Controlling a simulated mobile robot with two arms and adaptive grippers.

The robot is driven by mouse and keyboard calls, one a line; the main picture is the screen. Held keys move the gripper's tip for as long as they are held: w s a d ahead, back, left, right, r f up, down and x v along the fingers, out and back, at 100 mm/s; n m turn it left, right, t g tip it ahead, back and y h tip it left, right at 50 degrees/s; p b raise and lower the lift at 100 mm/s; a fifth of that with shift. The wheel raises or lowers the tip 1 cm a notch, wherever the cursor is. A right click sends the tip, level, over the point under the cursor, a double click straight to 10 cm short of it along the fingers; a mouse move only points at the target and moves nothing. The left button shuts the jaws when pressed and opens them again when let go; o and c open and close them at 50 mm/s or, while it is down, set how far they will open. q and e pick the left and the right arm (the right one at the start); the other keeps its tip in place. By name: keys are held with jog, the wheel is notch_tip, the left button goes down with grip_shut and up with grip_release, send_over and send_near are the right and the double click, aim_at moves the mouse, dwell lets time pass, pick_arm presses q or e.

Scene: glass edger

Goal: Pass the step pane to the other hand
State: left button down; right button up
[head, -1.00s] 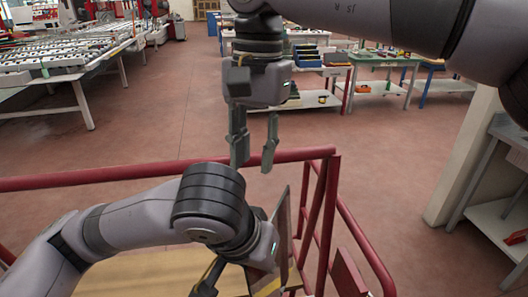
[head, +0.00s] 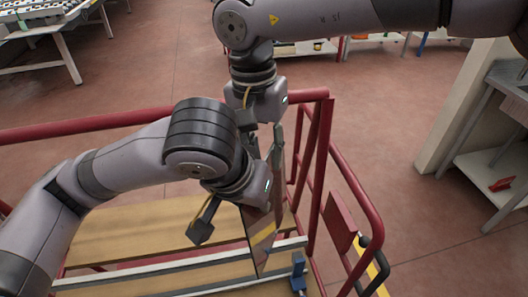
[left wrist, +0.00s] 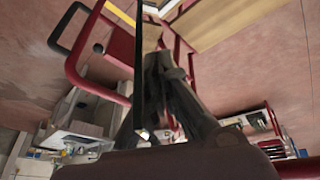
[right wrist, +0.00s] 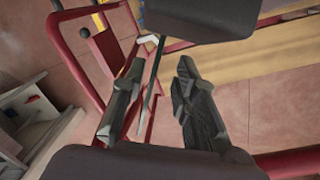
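The step pane (head: 262,232) is a thin, dark, reflective sheet standing roughly upright beside my left wrist in the head view. My left gripper (left wrist: 152,62) is shut on it; the pane shows nearly edge-on in the left wrist view (left wrist: 138,70), covering part of the fingers. My right gripper (head: 266,142) points down at the pane's upper end. In the right wrist view its fingers (right wrist: 160,72) are spread, with the pane's thin edge (right wrist: 152,88) between them, apart from the right-hand finger.
A red railing (head: 320,150) runs behind and to the right of the pane. Below are wooden boards (head: 130,225), a pale rail (head: 180,284) and a small blue clamp-like part (head: 298,270). A grey bench (head: 490,165) stands at right. Open floor (head: 130,80) lies beyond the railing.

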pick_arm(q)
jog(key=shift+r, duration=0.1)
pick_arm(e)
jog(key=shift+f, duration=0.2)
jog(key=shift+c, duration=0.2)
grip_shut()
pick_arm(q)
jog(key=shift+s+d, duration=0.1)
jog(key=shift+d, duration=0.05)
pick_arm(e)
jog(key=shift+a+r, duration=0.15)
jog(key=shift+a, duration=0.05)
pick_arm(q)
jog(key=c, duration=2.3)
grip_release()
jog(key=o, duration=0.6)
pick_arm(e)
jog(key=shift+d, duration=0.1)
